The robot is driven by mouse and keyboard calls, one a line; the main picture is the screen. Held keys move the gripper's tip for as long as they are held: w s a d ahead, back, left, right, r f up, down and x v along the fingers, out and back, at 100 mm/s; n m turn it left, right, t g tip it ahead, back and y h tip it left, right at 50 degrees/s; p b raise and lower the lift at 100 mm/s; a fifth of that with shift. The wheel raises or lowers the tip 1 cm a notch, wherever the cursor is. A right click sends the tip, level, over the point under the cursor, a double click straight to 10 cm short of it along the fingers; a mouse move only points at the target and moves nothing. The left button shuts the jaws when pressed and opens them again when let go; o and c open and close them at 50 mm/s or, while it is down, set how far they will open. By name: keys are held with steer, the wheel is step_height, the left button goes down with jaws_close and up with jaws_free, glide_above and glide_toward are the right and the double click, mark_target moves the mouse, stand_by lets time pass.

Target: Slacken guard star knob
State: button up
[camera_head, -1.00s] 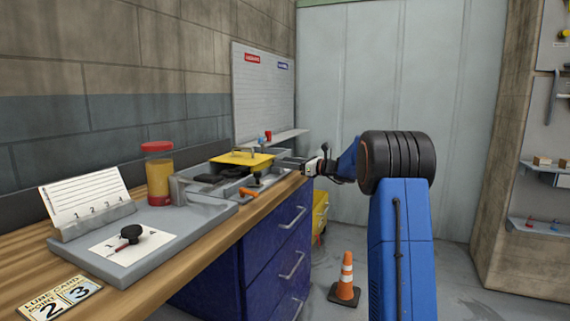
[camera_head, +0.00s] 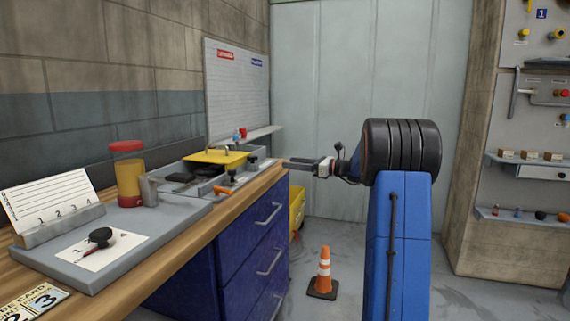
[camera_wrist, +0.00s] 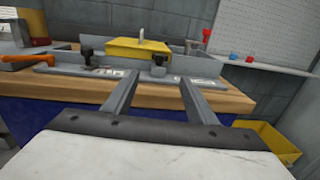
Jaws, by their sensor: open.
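The yellow guard (camera_head: 215,157) sits on a grey fixture at the bench's far end; the guard (camera_wrist: 138,49) is also at the top of the wrist view. Two black knobs show along the fixture's front in the wrist view: a left knob (camera_wrist: 87,51) and a right knob (camera_wrist: 159,63) below the guard. I cannot tell which is the guard star knob. My gripper (camera_wrist: 158,77) is open and empty, its fingers pointing at the bench edge, with the right knob beyond the gap between them. In the head view my gripper (camera_head: 286,163) is just right of the bench.
An orange handle (camera_head: 223,190) lies at the fixture's front. A yellow-filled jar (camera_head: 128,175) and a grey board (camera_head: 125,250) with a black-headed tool (camera_head: 101,236) are nearer on the bench. A yellow bin (camera_head: 297,208) and a traffic cone (camera_head: 323,275) stand on the floor.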

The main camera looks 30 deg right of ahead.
steer(key=w+d+r+g, duration=0.2)
steer(key=r, duration=0.3)
steer(key=w+d+r+n+g+h, duration=0.1)
steer(key=w+d+r+g, duration=0.1)
steer(key=r, duration=0.4)
steer(key=shift+d+n+g, duration=0.25)
steer(key=shift+n+g, duration=0.05)
stand_by(0.4)
steer(key=shift+w, duration=0.1)
steer(key=shift+a+r, duration=0.1)
steer(key=shift+a, duration=0.05)
